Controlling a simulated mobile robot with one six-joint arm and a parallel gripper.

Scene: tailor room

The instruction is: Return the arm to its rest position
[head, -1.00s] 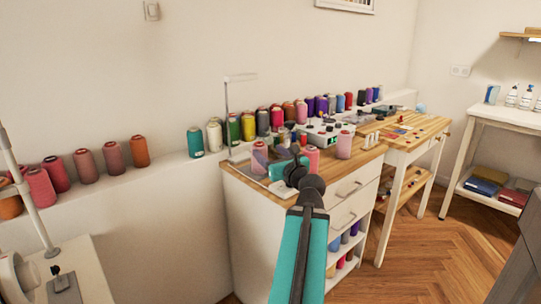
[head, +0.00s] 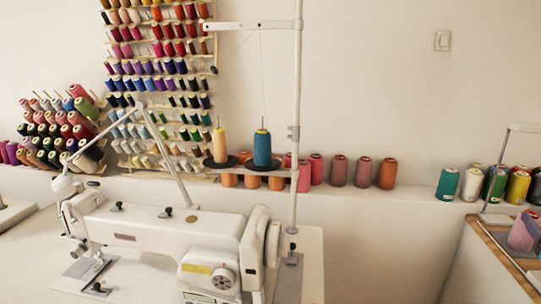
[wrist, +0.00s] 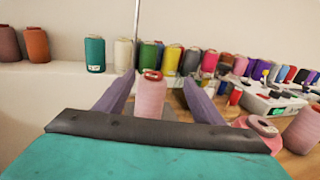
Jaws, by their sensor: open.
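My gripper (wrist: 159,84) shows in the wrist view with its two purple-grey fingers spread apart. Nothing is visibly clamped between them. A pink thread spool (wrist: 151,97) shows in the gap between the fingers, upright. I cannot tell how far beyond the fingertips it stands. The teal and dark wrist part in the lower wrist view is mine and hides what lies below. My arm and gripper are not in the head view.
In the wrist view, more pink spools (wrist: 302,130) and a white device (wrist: 268,101) stand on the wooden top at the right. The head view shows a white sewing machine (head: 160,240), a thread rack (head: 160,70) and a ledge with spools (head: 340,197).

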